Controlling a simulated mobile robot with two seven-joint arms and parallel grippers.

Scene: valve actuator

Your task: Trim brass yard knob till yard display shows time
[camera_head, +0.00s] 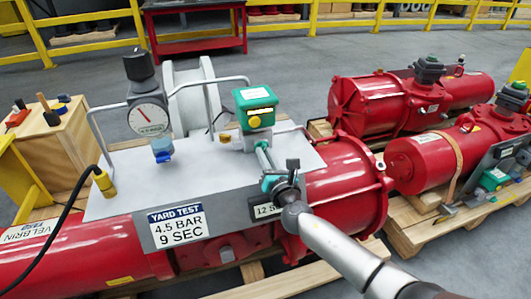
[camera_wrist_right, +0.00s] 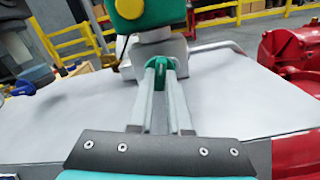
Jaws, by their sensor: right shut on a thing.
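My right gripper (camera_head: 262,150) reaches up from the lower right to the fitting under a green box (camera_head: 255,98) on the red actuator. A yellow-brass round knob (camera_head: 254,121) shows on the box's front, above the fingertips. The yard display (camera_head: 264,209) reads "12 S", its right side hidden by my wrist. A sign (camera_head: 178,224) reads "YARD TEST 4.5 BAR 9 SEC". My left gripper is out of view.
A pressure gauge (camera_head: 149,118) stands left of the green box on the grey plate (camera_head: 130,185). Bent grey handles rise around the box. Other red actuators (camera_head: 375,105) lie on pallets at the right. A wooden crate (camera_head: 55,140) with tools stands at the left.

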